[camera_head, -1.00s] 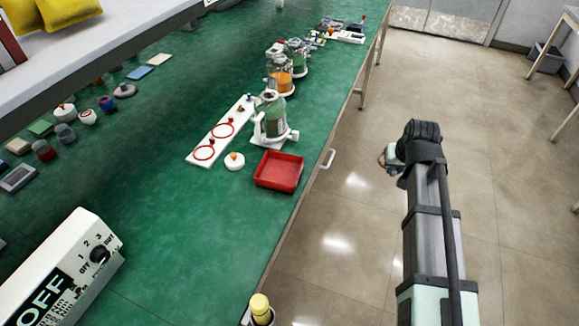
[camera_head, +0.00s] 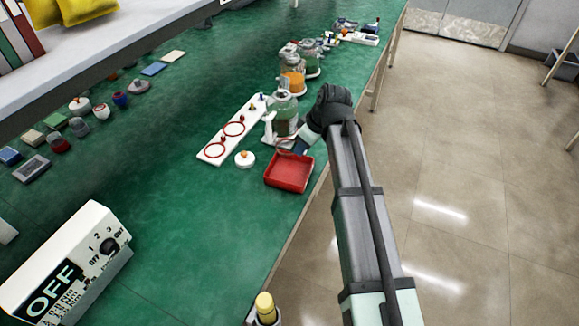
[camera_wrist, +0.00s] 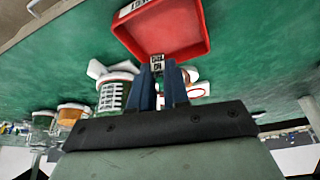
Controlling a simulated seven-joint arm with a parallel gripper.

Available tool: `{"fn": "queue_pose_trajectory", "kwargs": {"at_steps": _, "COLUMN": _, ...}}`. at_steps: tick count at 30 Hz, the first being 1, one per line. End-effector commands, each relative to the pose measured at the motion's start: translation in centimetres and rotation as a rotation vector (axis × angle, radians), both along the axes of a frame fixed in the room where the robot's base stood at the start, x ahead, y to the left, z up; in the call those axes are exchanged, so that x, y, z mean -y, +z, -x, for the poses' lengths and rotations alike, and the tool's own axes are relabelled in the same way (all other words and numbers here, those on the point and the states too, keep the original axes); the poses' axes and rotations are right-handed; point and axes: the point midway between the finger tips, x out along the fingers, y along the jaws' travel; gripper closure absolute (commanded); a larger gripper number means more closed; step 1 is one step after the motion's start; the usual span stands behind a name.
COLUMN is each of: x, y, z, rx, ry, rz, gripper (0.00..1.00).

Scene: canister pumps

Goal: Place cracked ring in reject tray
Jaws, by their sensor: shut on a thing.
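The red reject tray (camera_head: 289,174) sits empty at the table's right edge. In the wrist view the tray (camera_wrist: 170,30) shows tilted at the top, with a white label on it. My gripper (camera_head: 298,147) is at the tray's far side, close to its rim; I cannot tell its exact height. Its two dark blue fingers (camera_wrist: 162,90) are shut on a thin ring (camera_head: 283,143), small and dark reddish in the head view. The ring is hard to make out in the wrist view, and a crack cannot be seen.
A glass canister pump (camera_head: 285,112) stands just behind my gripper. A white board (camera_head: 226,137) with two red rings and a white round knob piece (camera_head: 244,158) lie left of the tray.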

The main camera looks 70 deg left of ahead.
Motion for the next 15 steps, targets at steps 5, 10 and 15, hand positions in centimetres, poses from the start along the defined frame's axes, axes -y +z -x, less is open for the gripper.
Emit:
{"fn": "queue_pose_trajectory", "kwargs": {"at_steps": 5, "x": 0.1, "y": 0.1, "z": 0.3, "rx": -0.004, "ry": 0.128, "rz": -0.005, "gripper": 1.00}}
{"fn": "queue_pose_trajectory", "kwargs": {"at_steps": 10, "x": 0.3, "y": -0.3, "z": 0.4, "rx": -0.004, "ry": 0.175, "rz": -0.007, "gripper": 1.00}}
{"fn": "queue_pose_trajectory", "kwargs": {"at_steps": 15, "x": 0.4, "y": -2.2, "z": 0.4, "rx": -0.004, "ry": 0.180, "rz": -0.007, "gripper": 1.00}}
